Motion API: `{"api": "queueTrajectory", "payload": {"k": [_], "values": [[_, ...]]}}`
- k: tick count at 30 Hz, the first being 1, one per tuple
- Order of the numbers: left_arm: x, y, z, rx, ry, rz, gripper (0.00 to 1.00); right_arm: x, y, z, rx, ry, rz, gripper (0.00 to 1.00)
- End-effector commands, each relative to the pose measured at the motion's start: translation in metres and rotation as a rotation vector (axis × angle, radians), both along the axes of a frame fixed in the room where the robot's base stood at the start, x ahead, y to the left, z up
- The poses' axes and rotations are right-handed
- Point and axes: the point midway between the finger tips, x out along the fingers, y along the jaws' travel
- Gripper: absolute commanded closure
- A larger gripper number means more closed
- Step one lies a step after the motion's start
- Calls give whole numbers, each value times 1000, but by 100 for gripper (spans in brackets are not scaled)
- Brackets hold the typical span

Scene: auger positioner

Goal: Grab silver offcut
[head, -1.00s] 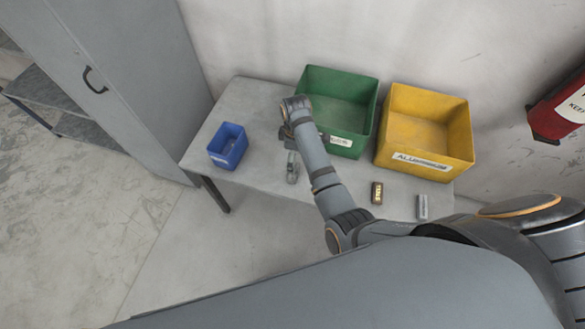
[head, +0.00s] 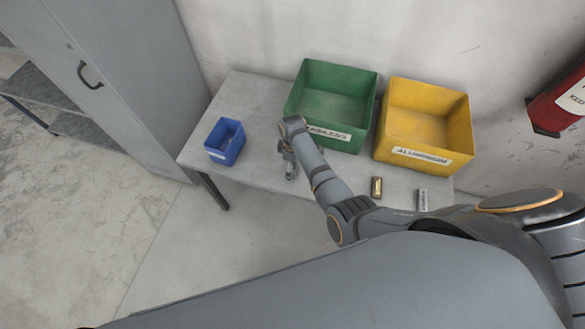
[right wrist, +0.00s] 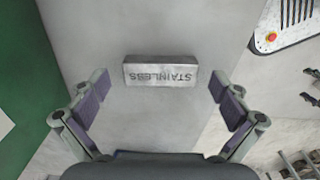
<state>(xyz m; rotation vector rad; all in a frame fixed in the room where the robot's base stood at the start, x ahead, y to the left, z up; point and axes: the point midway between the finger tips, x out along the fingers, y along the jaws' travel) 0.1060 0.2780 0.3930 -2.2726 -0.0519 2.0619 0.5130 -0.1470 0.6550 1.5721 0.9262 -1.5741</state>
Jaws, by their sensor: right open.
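A silver offcut (right wrist: 160,74) stamped STAINLESS lies on the table in the right wrist view. My right gripper (right wrist: 159,84) is open, with one finger on each side of it and a gap at both ends. In the head view the right gripper (head: 289,158) is over the table in front of the green bin, and the offcut (head: 291,172) shows only as a small grey shape by the fingers. A second silver-grey block (head: 422,200) lies near the table's front right. My left gripper is not in view.
A gold-coloured block (head: 377,187) lies beside the second grey block. The green bin (head: 335,131) and the yellow bin (head: 421,158), labelled ALUMINIUM, stand at the back. A blue bin (head: 225,142) stands at the left. The table (head: 248,97) is bare between blue and green.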

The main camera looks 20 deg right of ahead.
Motion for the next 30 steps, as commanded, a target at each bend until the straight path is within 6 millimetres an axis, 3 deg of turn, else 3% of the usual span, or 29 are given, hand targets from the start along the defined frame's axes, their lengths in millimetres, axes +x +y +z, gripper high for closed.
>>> {"api": "queueTrajectory", "payload": {"k": [6,22,30], "values": [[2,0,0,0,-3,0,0,0,0,-1,0,0,0,1],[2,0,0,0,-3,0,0,0,0,-1,0,0,0,73],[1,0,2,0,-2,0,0,1,0,2,0,-1,-1,73]]}}
